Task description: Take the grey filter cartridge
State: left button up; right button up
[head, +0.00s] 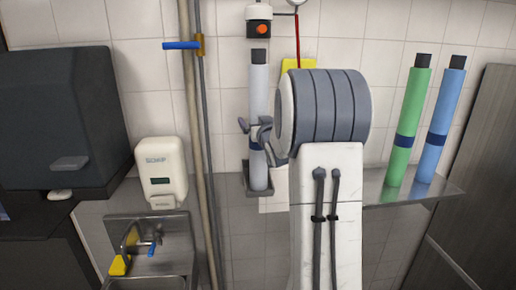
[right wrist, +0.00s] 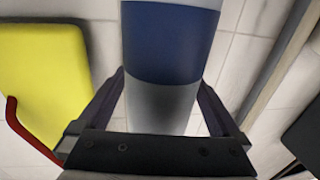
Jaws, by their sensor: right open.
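The grey filter cartridge (head: 259,92) stands upright against the tiled wall, with a black cap, a dark blue band and its foot in a small grey holder (head: 258,193). My right gripper (head: 254,128) is at the cartridge's middle, near the blue band, and partly hides it. In the right wrist view the cartridge (right wrist: 165,102) lies between the two dark fingers of the right gripper (right wrist: 161,80). The fingers are open, one on each side; whether either touches it I cannot tell. My left gripper is not in view.
A green cartridge (head: 409,120) and a blue cartridge (head: 441,120) stand on a metal shelf (head: 440,192) at the right. A white filter head (head: 258,14) is above the grey one. Pipes (head: 192,110), a soap dispenser (head: 161,172) and a sink (head: 150,265) are left.

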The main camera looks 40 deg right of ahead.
grip_shut()
jog(key=shift+r, duration=0.2)
